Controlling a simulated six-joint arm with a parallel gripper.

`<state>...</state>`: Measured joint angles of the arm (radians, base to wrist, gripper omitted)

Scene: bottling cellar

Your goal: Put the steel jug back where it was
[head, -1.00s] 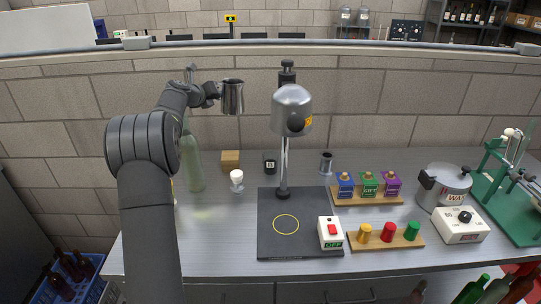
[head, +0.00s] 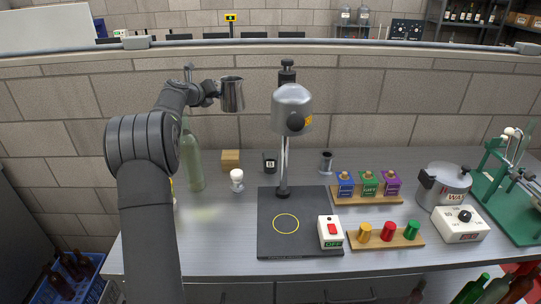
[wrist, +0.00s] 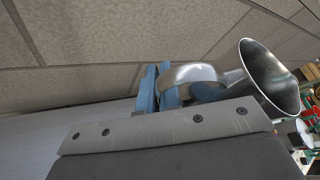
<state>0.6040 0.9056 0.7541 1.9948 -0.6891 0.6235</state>
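The steel jug (head: 232,96) is held in the air above the back left of the bench, well clear of the surface, left of the lamp head. My gripper (head: 212,91) is at its left side. In the wrist view the jug (wrist: 272,80) appears with its open mouth showing, and the blue fingers of my gripper (wrist: 157,88) are closed on its curved handle. The inside that shows looks empty. The place where the jug stood before is not marked in any view.
Below are a green bottle (head: 191,160), a wooden block (head: 231,160), a white egg-cup-like item (head: 237,180) and a dark cup (head: 270,163). A small steel cup (head: 326,162) stands farther right.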

